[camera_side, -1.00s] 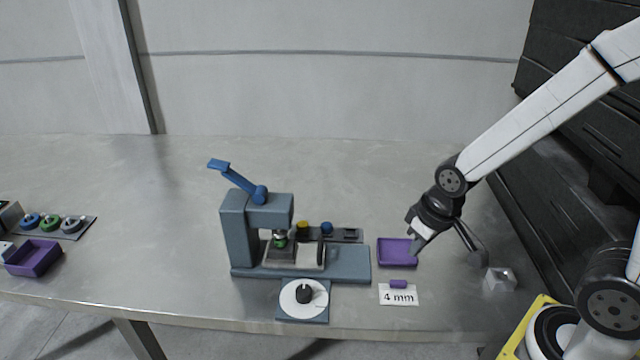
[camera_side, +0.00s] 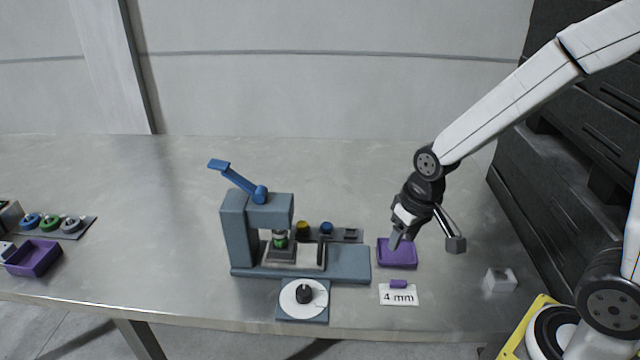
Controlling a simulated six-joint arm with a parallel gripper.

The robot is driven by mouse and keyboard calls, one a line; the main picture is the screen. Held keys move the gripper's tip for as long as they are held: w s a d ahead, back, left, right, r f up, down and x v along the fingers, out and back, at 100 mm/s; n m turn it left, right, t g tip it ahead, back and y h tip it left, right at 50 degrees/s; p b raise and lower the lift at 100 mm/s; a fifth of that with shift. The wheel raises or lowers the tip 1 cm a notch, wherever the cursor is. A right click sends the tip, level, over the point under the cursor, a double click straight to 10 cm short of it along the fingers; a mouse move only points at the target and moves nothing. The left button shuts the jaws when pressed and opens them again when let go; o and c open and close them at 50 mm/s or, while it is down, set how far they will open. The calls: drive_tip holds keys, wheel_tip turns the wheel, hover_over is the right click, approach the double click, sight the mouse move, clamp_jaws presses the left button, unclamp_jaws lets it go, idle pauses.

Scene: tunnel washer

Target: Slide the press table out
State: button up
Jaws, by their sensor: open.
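The blue-grey press (camera_side: 240,235) stands on the table with its blue lever (camera_side: 238,180) raised up to the left. The press table (camera_side: 294,257), a small grey sliding plate with an upright piece at its right end, sits on the press base (camera_side: 345,268) under the press head. A green-banded part (camera_side: 280,240) shows below the head. My gripper (camera_side: 425,244) is open and empty. It hangs to the right of the press, in front of or above the purple tray (camera_side: 398,262), apart from the press table.
A dial (camera_side: 290,303) with a black knob is at the press's front. A "4 mm" card (camera_side: 399,297) with a purple piece lies below the tray. Yellow and blue parts (camera_side: 326,228) sit behind the press. A clear block (camera_side: 500,280) is at right; another purple tray (camera_side: 34,258) is far left.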

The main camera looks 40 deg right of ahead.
sight(320, 244)
drive_tip(key=w+a+m+g+y, duration=0.1)
drive_tip(key=w+m+y, duration=0.1)
drive_tip(key=w, duration=0.6)
drive_tip(key=w+a+m+g+y, duration=0.2)
drive_tip(key=w+m, duration=0.3)
drive_tip(key=w, duration=0.3)
drive_tip(key=shift+w+g+y, duration=0.3)
drive_tip(key=shift+w, duration=0.05)
drive_tip(key=shift+a+f, duration=0.15)
drive_tip(key=shift+a, duration=0.05)
drive_tip(key=shift+x, duration=3.8)
drive_tip(key=shift+s+d, duration=0.1)
clamp_jaws()
